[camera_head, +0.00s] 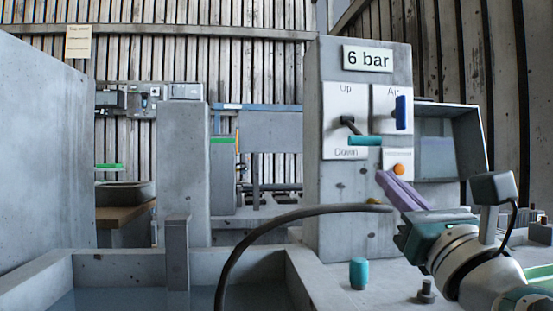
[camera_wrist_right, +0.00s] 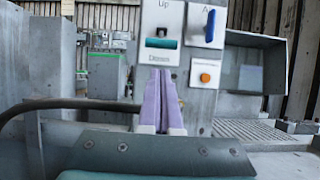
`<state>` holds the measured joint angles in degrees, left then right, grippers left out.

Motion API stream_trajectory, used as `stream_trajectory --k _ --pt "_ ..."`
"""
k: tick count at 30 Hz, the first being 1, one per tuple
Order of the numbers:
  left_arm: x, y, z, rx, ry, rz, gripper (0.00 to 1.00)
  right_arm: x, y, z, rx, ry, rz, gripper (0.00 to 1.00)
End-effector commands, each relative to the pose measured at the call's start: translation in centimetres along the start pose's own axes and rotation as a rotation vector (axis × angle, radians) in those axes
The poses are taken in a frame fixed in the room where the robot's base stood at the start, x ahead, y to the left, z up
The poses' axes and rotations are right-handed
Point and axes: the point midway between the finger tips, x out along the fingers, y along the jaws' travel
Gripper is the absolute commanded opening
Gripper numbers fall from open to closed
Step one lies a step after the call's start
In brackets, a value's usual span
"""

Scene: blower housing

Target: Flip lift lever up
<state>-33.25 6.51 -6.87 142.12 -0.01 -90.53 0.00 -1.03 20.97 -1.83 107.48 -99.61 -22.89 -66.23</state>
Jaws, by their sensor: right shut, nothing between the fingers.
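The lift lever (camera_head: 365,140) has a dark pivot and arm and a teal handle. It sits on a white plate marked "Up" above and "Down" below, on the grey panel post (camera_head: 338,205). Its handle hangs low, just above the word "Down". It also shows in the right wrist view (camera_wrist_right: 161,43). My right gripper (camera_head: 382,176) has purple fingers, shut and empty. Its tips are below and a little right of the handle in the head view, and below the handle in the wrist view (camera_wrist_right: 160,72). Contact is not visible. My left gripper is out of view.
Right of the lever is a blue lever (camera_head: 400,113) on the "Air" plate. Below that is an orange button (camera_head: 399,169). A dark hose (camera_head: 270,224) arcs across the front. A teal peg (camera_head: 358,273) stands on the grey surface. An open grey box (camera_head: 450,112) is at right.

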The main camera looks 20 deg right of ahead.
Motion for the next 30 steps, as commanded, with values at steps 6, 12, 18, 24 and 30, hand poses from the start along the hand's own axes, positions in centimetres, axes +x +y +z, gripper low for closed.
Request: stream_trajectory --k 6,12,18,24,30 --pt "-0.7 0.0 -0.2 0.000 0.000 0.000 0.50 4.2 0.0 0.2 0.000 -0.003 -0.002 0.00" --pt "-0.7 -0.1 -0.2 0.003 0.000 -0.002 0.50 6.4 0.0 0.0 0.000 -0.001 0.000 0.00" --pt "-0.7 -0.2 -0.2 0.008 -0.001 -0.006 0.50 7.0 0.0 0.0 0.000 0.000 0.000 0.00" --pt "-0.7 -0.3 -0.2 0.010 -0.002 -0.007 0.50 7.0 0.0 0.0 0.000 0.000 0.000 0.00" --pt "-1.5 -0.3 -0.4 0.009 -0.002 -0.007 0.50 7.1 0.0 0.4 0.000 0.011 0.000 0.00"
